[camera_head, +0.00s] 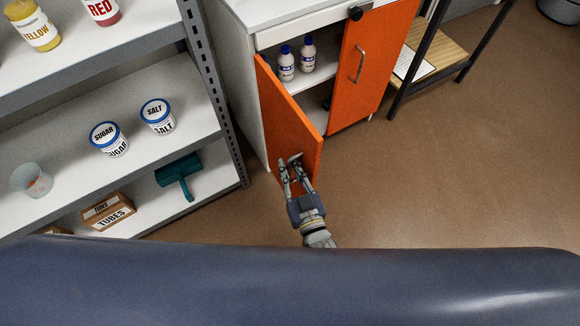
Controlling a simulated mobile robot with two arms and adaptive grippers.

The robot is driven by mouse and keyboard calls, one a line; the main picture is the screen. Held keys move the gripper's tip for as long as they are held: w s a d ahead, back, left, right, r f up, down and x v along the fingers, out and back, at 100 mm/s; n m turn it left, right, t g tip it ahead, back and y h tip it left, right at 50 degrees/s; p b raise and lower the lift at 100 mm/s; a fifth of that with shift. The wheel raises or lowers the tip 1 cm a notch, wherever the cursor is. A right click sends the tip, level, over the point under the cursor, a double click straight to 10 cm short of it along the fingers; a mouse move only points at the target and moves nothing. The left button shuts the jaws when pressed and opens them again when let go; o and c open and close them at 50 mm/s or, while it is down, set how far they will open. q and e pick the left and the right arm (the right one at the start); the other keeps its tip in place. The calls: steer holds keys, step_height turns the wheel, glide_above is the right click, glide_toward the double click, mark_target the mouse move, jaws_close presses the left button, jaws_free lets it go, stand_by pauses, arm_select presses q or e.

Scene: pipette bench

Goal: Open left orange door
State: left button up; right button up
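The left orange door (285,113) of the cabinet stands swung well out from the cabinet front, its free edge toward me. My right gripper (291,163) is at the lower part of this door, close to its outer face near the free edge. Its two fingers look apart, with a gap between the tips. A small grey piece by the tips may be the door's handle, but the fingers largely hide it. I cannot tell whether they touch it. My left gripper is not in view.
The right orange door (371,62), with a metal handle (360,65), looks shut. Two white bottles with blue caps (287,66) stand inside the cabinet. A shelf rack (192,118) with tubs and boxes is close on the left. The floor (440,180) to the right is clear.

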steer(key=v, duration=1.2)
stand_by(0.4)
